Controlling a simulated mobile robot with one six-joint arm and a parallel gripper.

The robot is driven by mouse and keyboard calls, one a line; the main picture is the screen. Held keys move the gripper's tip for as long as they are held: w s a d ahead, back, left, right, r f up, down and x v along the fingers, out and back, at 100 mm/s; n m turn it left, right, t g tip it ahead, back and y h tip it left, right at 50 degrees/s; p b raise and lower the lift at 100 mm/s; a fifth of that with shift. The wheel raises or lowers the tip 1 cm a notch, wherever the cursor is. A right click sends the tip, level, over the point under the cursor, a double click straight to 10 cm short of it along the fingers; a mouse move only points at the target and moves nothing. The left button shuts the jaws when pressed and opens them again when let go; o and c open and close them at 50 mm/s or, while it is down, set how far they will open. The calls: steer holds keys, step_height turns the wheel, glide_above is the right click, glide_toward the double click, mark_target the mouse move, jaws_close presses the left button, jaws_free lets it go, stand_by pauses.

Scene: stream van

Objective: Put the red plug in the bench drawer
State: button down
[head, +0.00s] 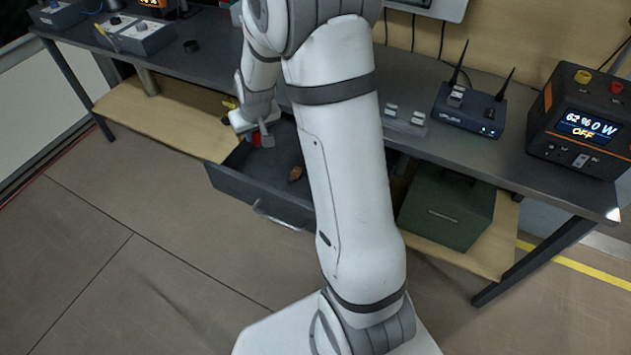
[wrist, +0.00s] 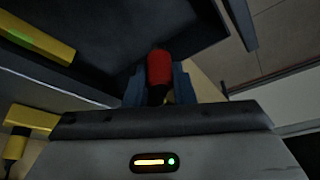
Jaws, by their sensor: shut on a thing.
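The red plug (wrist: 159,68) is between the two fingers of my gripper (wrist: 160,85) in the wrist view, and the fingers are shut on it. In the head view the red plug (head: 256,139) shows as a small red spot at my gripper (head: 262,138). The bench drawer (head: 255,193) is pulled out below the bench top. My gripper is over the drawer's back left part; I cannot tell whether the plug touches the drawer floor. An orange-brown item (head: 295,173) lies in the drawer. My arm hides the drawer's right part.
The bench top (head: 410,75) is above and behind the drawer. On it stand a router (head: 468,110) with two antennas, a power station (head: 580,120) and grey boxes (head: 135,33) at the left. A green box (head: 447,207) sits on the lower shelf. The floor at front left is clear.

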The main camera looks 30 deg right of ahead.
steer(key=b+x, duration=0.2)
steer(key=b, duration=0.1)
steer(key=shift+b, duration=0.3)
steer(key=shift+w+b, duration=0.2)
steer(key=shift+b, duration=0.85)
steer(key=b, duration=0.2)
glide_above(259, 166)
steer(key=s, duration=0.2)
steer(key=shift+f, duration=4.9)
steer(key=c, duration=1.2)
jaws_free()
steer(key=shift+c, duration=0.2)
